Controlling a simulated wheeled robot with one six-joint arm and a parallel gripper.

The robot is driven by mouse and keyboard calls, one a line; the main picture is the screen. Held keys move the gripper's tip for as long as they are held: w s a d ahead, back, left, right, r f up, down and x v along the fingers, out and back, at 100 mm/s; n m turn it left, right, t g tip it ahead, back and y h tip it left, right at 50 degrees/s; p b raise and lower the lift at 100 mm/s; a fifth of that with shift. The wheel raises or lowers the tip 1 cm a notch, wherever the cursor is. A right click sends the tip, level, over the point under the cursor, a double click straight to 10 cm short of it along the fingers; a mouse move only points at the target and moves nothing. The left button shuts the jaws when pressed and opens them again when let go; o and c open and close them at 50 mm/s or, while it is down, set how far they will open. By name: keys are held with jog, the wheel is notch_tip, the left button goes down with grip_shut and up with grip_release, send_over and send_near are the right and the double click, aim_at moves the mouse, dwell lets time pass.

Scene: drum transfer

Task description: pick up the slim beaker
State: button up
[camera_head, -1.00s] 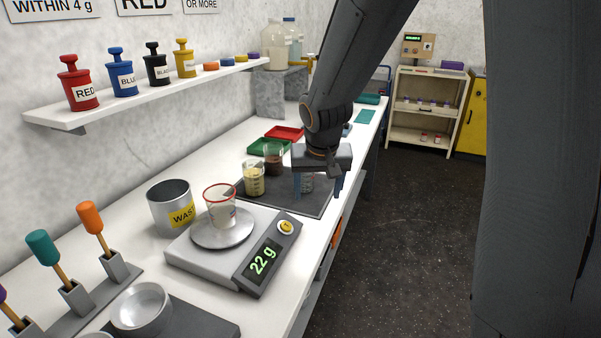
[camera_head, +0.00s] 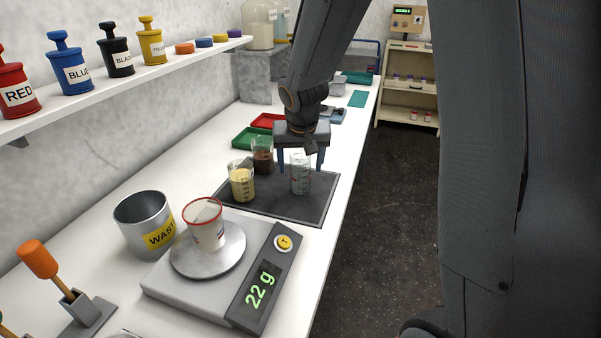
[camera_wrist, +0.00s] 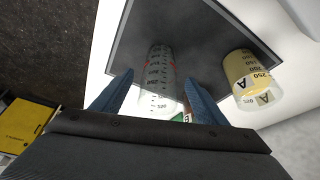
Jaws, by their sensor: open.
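A clear, narrow graduated beaker (camera_head: 300,176), which looks like the slim beaker, stands upright on a dark mat (camera_head: 268,204). It looks empty. My gripper (camera_head: 301,166) is open and points down at the beaker, with one finger to each side of its upper part in the head view. In the wrist view the beaker (camera_wrist: 158,78) shows between the two blue fingers (camera_wrist: 156,92), with gaps on both sides. I cannot tell how deep the fingers reach beside it.
On the mat, a yellow-filled beaker (camera_head: 241,182) and a brown-filled beaker (camera_head: 263,156) stand left of the clear one. Nearer are a scale (camera_head: 175,285) reading 22 g, bearing a red-rimmed beaker (camera_head: 206,226), and a waste can (camera_head: 142,222). Green (camera_head: 247,138) and red trays lie behind.

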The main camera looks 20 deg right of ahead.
aim_at(300, 174)
jog(key=shift+p+x, duration=0.55)
jog(key=shift+x, duration=2.1)
jog(key=shift+s, duration=0.1)
jog(key=c, duration=1.1)
